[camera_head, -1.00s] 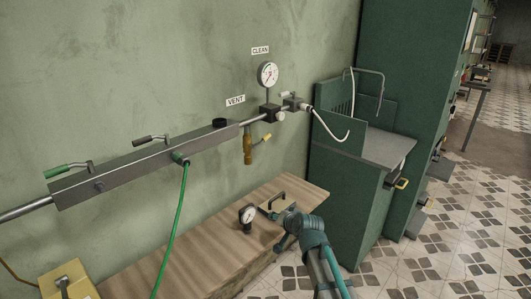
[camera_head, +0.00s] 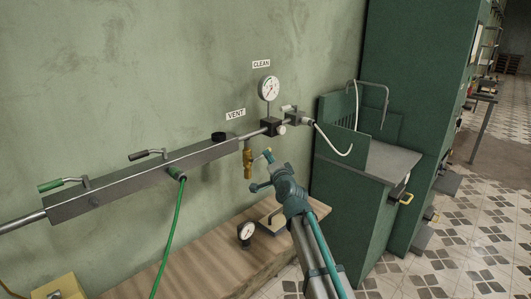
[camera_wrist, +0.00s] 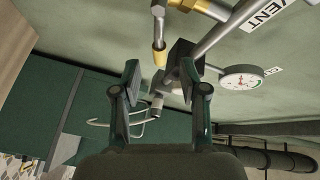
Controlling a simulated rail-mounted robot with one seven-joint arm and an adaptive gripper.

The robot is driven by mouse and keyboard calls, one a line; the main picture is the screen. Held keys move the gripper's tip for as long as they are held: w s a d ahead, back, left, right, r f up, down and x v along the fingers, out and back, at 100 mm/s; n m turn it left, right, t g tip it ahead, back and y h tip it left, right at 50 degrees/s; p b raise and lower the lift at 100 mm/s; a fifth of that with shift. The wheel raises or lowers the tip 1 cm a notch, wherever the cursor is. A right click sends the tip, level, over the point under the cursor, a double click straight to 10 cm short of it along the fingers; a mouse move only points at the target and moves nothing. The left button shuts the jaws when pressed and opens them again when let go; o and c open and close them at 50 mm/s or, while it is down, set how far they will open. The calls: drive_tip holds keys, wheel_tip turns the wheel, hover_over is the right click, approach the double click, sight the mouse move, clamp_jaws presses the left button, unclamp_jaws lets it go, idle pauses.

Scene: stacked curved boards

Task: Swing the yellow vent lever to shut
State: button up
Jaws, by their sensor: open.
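The vent valve has a brass body (camera_head: 247,163) hanging below the pipe under the VENT label (camera_head: 236,114). Its short lever has a yellow tip (camera_head: 267,151) and sticks out to the right of the body. In the wrist view, the yellow tip (camera_wrist: 160,58) on its steel stem points down toward the gap between my fingers. My gripper (camera_wrist: 161,76) is open, one finger on each side of that line. The tip lies at or just beyond the fingertips; I cannot tell whether they touch. In the head view, my gripper (camera_head: 262,172) is just below the lever, partly hiding it.
A pressure gauge (camera_head: 269,88) and dark block (camera_head: 272,127) sit close right of the valve. A green hose (camera_head: 171,225) hangs left. A wooden bench (camera_head: 200,245) lies below, with a loose gauge (camera_head: 246,231). A green cabinet (camera_head: 345,205) stands right.

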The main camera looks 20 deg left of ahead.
drive_tip(key=x, duration=0.6)
drive_tip(key=shift+w+a+p, duration=0.15)
drive_tip(key=shift+w+p, duration=0.05)
drive_tip(key=shift+p, duration=0.15)
clamp_jaws()
